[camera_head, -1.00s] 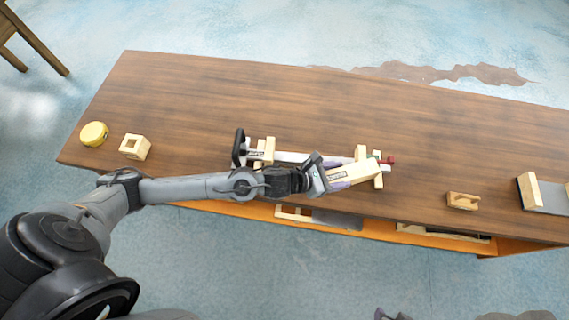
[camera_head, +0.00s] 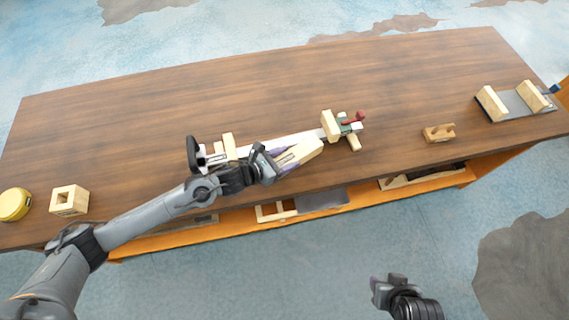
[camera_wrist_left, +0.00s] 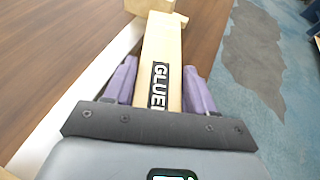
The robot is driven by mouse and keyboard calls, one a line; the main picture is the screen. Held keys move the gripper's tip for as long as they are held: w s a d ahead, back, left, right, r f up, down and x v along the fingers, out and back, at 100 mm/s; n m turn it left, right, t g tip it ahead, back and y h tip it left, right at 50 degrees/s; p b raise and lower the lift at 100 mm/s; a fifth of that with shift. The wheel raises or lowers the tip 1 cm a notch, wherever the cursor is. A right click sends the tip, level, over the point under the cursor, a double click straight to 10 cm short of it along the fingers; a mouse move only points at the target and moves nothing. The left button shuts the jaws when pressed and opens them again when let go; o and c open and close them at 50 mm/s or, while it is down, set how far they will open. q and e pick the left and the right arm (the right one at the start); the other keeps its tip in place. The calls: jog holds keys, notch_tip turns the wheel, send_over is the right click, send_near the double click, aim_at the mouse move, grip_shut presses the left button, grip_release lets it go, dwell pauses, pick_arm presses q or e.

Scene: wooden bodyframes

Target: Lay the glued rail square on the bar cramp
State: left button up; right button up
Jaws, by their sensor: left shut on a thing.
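The glued rail is a pale wooden bar (camera_head: 305,152) with a dark "GLUED" label, which shows large in the left wrist view (camera_wrist_left: 163,50). My left gripper (camera_head: 282,158) is shut on the rail, its purple fingers on both sides of it. The bar cramp (camera_head: 296,140) lies on the table with a light bar, wooden blocks, a black end at the left and a red handle at the right. The rail is at the cramp's near side, slanted to its bar; contact is unclear. My right gripper (camera_head: 388,288) is low in the head view, away from the table; its jaws are unclear.
A yellow round thing (camera_head: 14,204) and a hollow wooden block (camera_head: 69,200) are at the table's left. A small wooden piece (camera_head: 438,133) and a grey plate with wooden ends (camera_head: 515,103) are at the right. The table's back half (camera_head: 230,85) is clear.

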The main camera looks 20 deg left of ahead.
pick_arm(q)
jog(key=shift+f, duration=2.55)
jog(key=shift+f+b, duration=0.1)
jog(key=shift+b, duration=0.2)
jog(key=shift+f, duration=0.15)
jog(key=o, duration=1.3)
